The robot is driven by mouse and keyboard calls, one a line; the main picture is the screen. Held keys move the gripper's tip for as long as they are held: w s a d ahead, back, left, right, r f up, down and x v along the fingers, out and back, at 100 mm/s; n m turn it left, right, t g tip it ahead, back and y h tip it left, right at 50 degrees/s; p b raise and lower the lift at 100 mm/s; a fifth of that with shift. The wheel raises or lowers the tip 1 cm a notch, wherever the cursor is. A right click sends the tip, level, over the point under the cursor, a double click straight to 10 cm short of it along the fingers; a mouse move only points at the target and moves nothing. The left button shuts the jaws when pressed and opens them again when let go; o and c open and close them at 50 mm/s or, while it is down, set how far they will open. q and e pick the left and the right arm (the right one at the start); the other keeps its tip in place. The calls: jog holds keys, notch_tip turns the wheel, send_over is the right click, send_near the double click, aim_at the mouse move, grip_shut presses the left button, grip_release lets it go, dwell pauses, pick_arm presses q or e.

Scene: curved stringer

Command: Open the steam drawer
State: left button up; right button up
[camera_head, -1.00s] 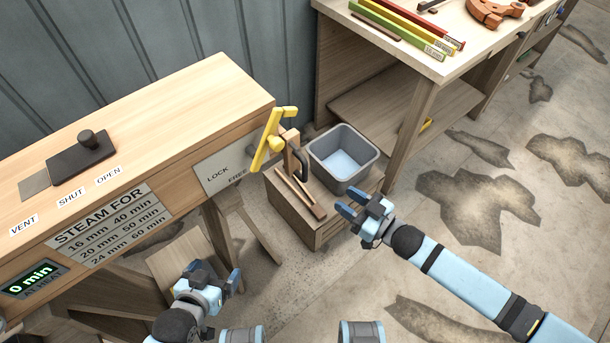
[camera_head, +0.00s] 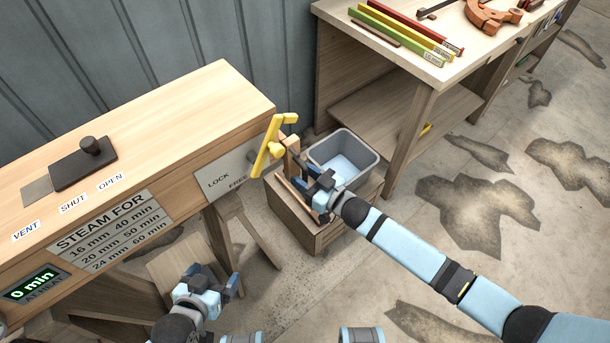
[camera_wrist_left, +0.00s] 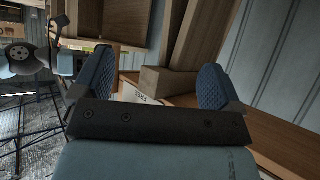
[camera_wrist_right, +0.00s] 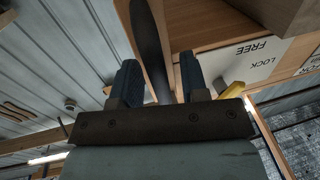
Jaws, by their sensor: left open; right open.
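The wooden steam box (camera_head: 165,145) runs along the left. A yellow lever (camera_head: 268,148) sits at its right end beside a LOCK/FREE plate (camera_head: 228,176). A dark curved handle (camera_wrist_right: 150,45) on the box end shows in the right wrist view, reaching down toward the gap between the fingers. My right gripper (camera_head: 310,178) is open close to that handle, just right of the yellow lever; it hides most of the handle in the head view. Whether the fingers touch it, I cannot tell. My left gripper (camera_head: 226,283) is open and empty, low in front of the box.
A dark slide with a knob (camera_head: 90,150) lies on the box top near VENT, SHUT and OPEN labels. A grey bin (camera_head: 368,165) stands on a low wooden stand (camera_head: 295,228) beyond the right gripper. A workbench (camera_head: 440,75) stands behind. The floor at right is clear.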

grip_shut()
pick_arm(q)
jog(key=shift+w+d+f+n+b, duration=0.2)
jog(key=shift+f+b, duration=0.65)
jog(key=shift+b, duration=0.3)
jog(key=shift+w+d+f+n+b, duration=0.1)
jog(key=shift+d+f+b, duration=0.05)
jog(key=shift+f+b, duration=0.85)
pick_arm(e)
jog(key=w+d, duration=0.8)
jog(key=d, duration=0.3)
jog(key=w+d, duration=0.8)
jog(key=d, duration=0.3)
pick_arm(q)
jog(key=shift+r, duration=0.2)
pick_arm(e)
jog(key=shift+d, duration=0.1)
grip_release()
pick_arm(q)
jog(key=shift+s+a, duration=0.1)
jog(key=shift+a, duration=0.15)
